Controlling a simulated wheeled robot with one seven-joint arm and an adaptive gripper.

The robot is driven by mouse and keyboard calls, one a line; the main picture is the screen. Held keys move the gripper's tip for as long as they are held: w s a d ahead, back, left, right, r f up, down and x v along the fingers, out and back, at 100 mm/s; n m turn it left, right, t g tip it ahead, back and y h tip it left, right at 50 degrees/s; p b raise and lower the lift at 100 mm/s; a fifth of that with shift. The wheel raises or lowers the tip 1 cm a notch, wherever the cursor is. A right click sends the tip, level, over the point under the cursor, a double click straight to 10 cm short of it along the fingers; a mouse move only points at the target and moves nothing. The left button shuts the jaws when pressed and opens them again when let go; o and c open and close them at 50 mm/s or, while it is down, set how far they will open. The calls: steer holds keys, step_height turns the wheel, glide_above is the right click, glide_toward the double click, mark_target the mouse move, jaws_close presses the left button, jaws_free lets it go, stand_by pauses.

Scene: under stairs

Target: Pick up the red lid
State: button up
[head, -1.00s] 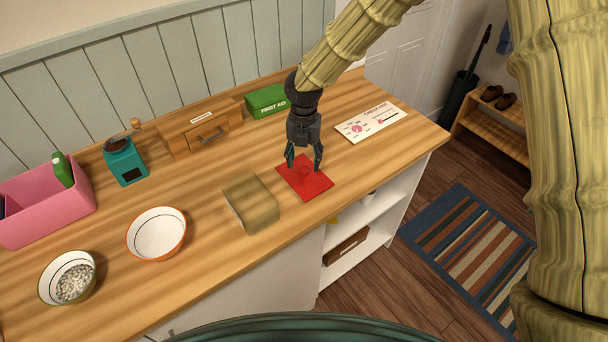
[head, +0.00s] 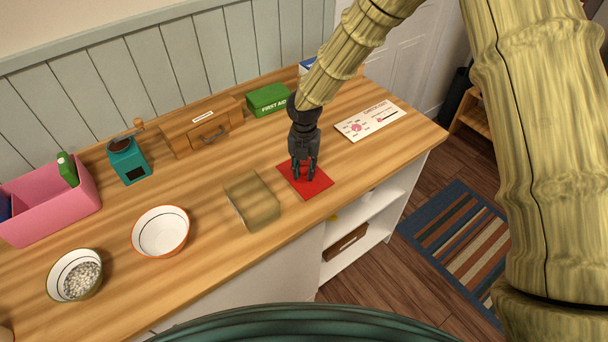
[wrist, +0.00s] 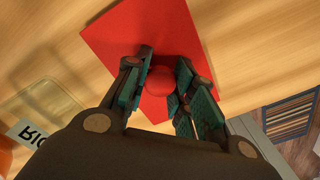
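The red lid (head: 318,188) is a flat red square with a round knob, lying on the wooden counter. It also shows in the wrist view (wrist: 125,40), with its knob (wrist: 161,81) between my fingers. My gripper (head: 304,178) points down over the lid's middle. The lid appears to rest flat on the counter. In the head view my fingers hide the knob.
A see-through box (head: 252,200) stands just left of the lid. Bowls (head: 160,232), a teal grinder (head: 128,160), a wooden drawer box (head: 203,128) and a green first aid box (head: 268,99) stand farther off. A white printed card (head: 370,121) lies behind right. The counter's front edge is near.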

mark_target(304, 167)
steer(key=shift+r, duration=0.1)
step_height(304, 167, up, 10)
steer(key=b, duration=0.3)
stand_by(0.5)
